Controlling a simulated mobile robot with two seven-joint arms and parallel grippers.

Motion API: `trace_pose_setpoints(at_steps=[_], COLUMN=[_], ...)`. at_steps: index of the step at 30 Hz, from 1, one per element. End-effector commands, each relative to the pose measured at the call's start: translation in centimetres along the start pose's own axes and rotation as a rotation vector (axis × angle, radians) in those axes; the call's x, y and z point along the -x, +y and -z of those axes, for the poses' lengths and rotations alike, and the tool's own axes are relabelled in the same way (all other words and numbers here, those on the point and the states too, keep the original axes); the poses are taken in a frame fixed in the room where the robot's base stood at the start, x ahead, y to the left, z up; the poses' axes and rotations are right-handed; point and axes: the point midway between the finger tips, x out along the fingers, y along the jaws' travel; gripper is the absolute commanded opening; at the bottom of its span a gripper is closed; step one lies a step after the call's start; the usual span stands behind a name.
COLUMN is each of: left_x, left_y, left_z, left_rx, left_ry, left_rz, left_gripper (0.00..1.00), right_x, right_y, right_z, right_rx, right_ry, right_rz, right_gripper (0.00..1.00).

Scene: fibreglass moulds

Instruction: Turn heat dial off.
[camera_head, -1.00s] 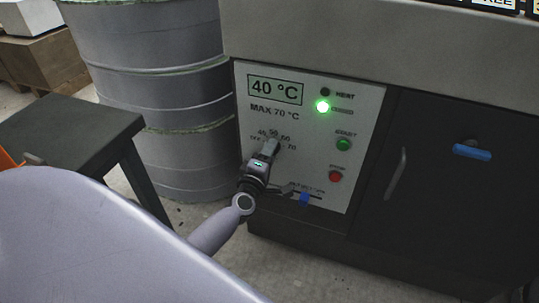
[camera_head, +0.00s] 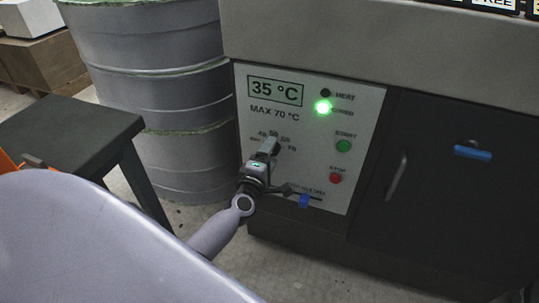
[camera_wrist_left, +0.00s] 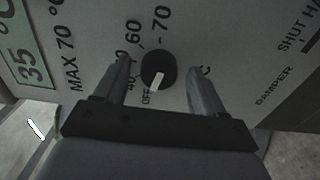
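The heat dial (camera_wrist_left: 158,68) is a round black knob with a white pointer in the left wrist view. Its pointer is turned to the OFF mark, or very close to it. My left gripper (camera_wrist_left: 160,80) is open, with one finger on each side of the dial and a visible gap to it on both sides. In the head view, my left gripper (camera_head: 266,151) is in front of the dial and hides it. The temperature display (camera_head: 275,91) reads 35 °C. My right gripper is not in view.
The white panel (camera_head: 315,130) also carries a lit green lamp (camera_head: 323,107), a green start button (camera_head: 344,146), a red stop button (camera_head: 336,178) and a blue slider (camera_head: 304,201). Grey drums (camera_head: 155,90) and a dark stool (camera_head: 65,130) stand at the left.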

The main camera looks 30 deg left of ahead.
Motion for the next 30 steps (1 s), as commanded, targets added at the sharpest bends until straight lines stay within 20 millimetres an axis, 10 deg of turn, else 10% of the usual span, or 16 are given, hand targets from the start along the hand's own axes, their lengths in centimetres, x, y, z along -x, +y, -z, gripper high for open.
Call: trace_pose_setpoints(at_steps=[30], left_x=[7.2], left_y=[0.0], left_z=[0.0], left_rx=[0.0], left_ry=[0.0], left_rz=[-0.001], left_gripper=[0.7], right_x=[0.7], right_y=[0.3], right_z=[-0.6], right_rx=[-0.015], right_ry=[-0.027], right_rz=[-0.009], right_gripper=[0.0])
